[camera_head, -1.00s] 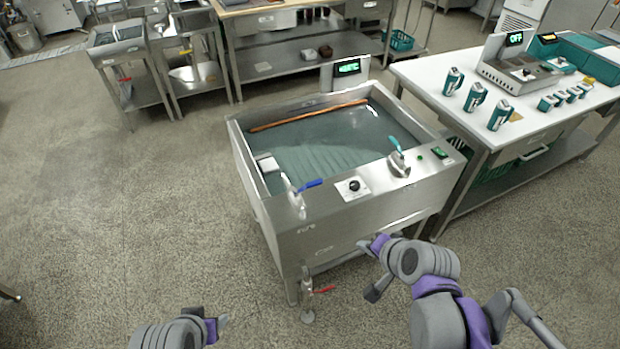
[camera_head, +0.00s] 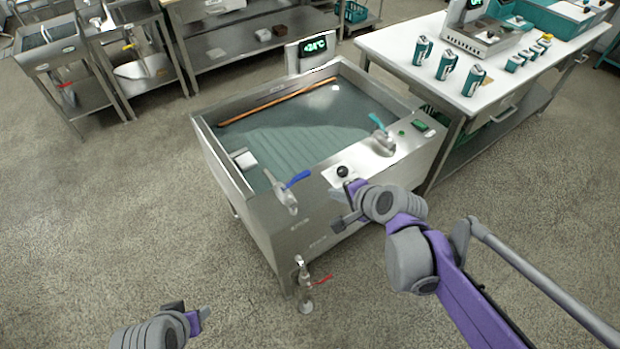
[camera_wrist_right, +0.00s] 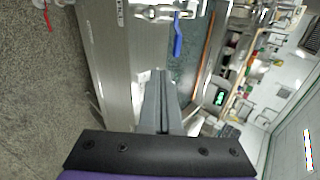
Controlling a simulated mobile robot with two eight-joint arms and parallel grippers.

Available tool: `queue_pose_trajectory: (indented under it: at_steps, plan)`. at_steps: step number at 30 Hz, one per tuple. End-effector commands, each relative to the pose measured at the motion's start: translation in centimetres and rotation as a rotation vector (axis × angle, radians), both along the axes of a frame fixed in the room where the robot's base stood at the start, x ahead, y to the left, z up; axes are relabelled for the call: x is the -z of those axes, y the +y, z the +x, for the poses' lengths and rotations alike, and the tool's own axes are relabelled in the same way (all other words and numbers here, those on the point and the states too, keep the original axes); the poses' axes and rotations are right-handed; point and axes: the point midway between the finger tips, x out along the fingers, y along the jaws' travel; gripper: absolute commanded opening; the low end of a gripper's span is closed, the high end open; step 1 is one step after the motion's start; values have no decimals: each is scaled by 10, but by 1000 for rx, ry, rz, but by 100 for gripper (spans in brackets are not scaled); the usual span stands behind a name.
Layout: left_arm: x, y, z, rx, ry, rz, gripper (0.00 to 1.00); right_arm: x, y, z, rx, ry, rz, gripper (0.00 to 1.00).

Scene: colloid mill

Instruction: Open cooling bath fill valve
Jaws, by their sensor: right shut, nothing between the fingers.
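The cooling bath (camera_head: 320,130) is a steel tank of water. On its front rim, at the left, is a metal valve with a blue lever (camera_head: 298,179). The lever also shows in the right wrist view (camera_wrist_right: 178,36), beyond my fingers. A tap with a teal lever (camera_head: 377,121) stands at the rim's right end. A drain valve with a red lever (camera_head: 322,280) is low at the front. My right gripper (camera_head: 345,207) is shut and empty, in front of the bath and to the right of the blue lever, apart from it. My left gripper (camera_head: 190,312) is low at the left; its opening is unclear.
A black knob (camera_head: 342,171) is on the front rim near my right gripper. A temperature display (camera_head: 318,46) stands behind the bath. A white table (camera_head: 405,48) with teal cans is at the right. Steel sinks stand at the back left. The floor at the left is clear.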

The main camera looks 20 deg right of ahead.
Motion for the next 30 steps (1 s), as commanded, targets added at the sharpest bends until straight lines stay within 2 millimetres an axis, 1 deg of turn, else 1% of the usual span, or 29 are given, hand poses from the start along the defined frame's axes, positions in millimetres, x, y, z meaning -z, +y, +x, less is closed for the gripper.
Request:
queue_pose_trajectory:
  at_steps: [5, 8, 22, 24, 27, 30]
  plan:
    - [2, 0, 0, 0, 0, 0, 50, 4, 2, 4, -1, 1, 0, 0]
    - [4, 0, -1, 0, 1, 0, 50, 12, 4, 12, -4, 1, 0, 0]
    - [20, 0, -3, 0, 7, 0, 50, 71, 23, 72, -4, 1, -1, 0]
    - [19, 0, -2, 0, 6, 0, 50, 69, 27, 84, -3, 0, 0, 0]
    - [18, 0, -2, 0, 6, 0, 50, 68, 30, 96, -3, 0, -1, 0]
    - [18, 0, -2, 0, 6, 0, 50, 68, 33, 104, -2, 0, -1, 0]
